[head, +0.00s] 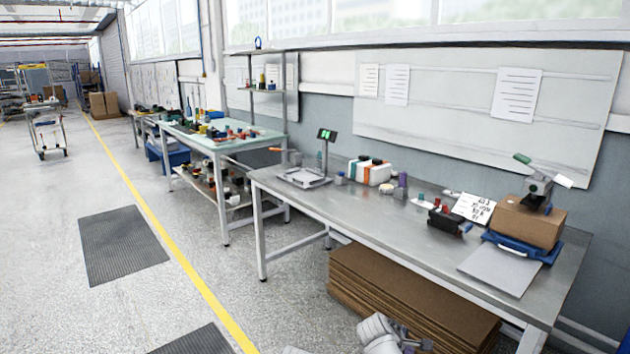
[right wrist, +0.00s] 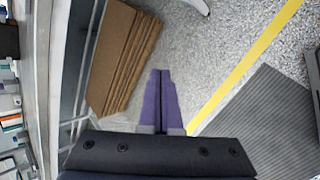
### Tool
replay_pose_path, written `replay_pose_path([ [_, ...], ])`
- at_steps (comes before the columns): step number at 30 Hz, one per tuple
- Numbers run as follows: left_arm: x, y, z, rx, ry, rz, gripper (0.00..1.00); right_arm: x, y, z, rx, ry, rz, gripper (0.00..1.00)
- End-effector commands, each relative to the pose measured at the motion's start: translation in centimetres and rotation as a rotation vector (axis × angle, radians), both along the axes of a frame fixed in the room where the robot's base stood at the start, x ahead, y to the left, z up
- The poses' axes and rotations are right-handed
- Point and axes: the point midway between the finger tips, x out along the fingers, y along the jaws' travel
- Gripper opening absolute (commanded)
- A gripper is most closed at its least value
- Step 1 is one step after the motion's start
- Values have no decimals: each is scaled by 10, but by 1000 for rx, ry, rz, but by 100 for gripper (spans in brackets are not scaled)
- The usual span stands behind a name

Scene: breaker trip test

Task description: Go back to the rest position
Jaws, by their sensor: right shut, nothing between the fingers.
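My right gripper (right wrist: 161,100) shows in the right wrist view with its two purple fingers together and nothing between them. It points down over the grey speckled floor, beside the stack of flat brown cardboard (right wrist: 124,60) and apart from it. In the head view, part of my own arm shows at the bottom edge, in front of the cardboard stack (head: 400,303) under the workbench; no fingertips can be made out there. My left gripper is in neither view.
The steel workbench (head: 390,220) holds a scale (head: 304,178), a black block with red parts (head: 445,219), a sign card (head: 473,207) and a brown box (head: 527,222) on a blue tray. A second bench (head: 215,143) stands farther left. Open floor with a dark mat (head: 122,243) lies left.

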Motion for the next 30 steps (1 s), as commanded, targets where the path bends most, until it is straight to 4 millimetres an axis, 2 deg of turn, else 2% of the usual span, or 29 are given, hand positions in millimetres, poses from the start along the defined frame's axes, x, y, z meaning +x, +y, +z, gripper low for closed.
replay_pose_path([
  [1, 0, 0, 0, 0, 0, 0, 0, -24, 28, -11, 106, 1, -76, 0],
  [3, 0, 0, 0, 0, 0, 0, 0, -51, 60, -25, 239, 15, -200, 0],
  [6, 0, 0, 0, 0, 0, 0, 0, -86, 98, -38, 375, 51, -352, 0],
  [9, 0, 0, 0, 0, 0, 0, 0, -118, 129, -46, 472, 97, -484, 0],
  [15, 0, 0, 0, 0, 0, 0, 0, -179, 179, -52, 585, 205, -715, 0],
  [17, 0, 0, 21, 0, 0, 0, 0, -175, 177, -31, 584, 201, -720, 0],
  [26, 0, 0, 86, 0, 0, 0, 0, -173, 176, 34, 583, 197, -716, 0],
  [30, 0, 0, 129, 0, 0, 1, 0, -173, 176, 77, 583, 196, -716, 0],
])
